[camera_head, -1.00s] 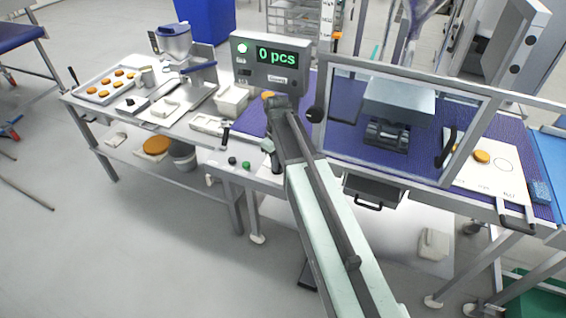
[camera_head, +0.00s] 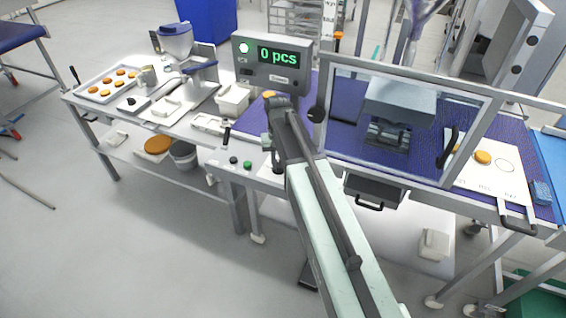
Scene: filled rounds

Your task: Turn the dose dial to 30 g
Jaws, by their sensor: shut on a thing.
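My gripper (camera_head: 281,101) is at the end of my pale green arm, just below the grey display box (camera_head: 271,68). The box shows "0 pcs" in green and has a lit green lamp at its left. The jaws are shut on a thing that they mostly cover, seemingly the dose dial. The dial's face and its marks cannot be made out, so its setting cannot be read. An orange round (camera_head: 268,95) shows just beside the jaws.
A clear-windowed guard frame (camera_head: 410,72) and a dark knob (camera_head: 316,114) stand close right of my gripper. The blue belt (camera_head: 340,105) runs behind. A hopper (camera_head: 175,45) and a tray of rounds (camera_head: 98,96) are at left. A white board (camera_head: 505,190) lies at right.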

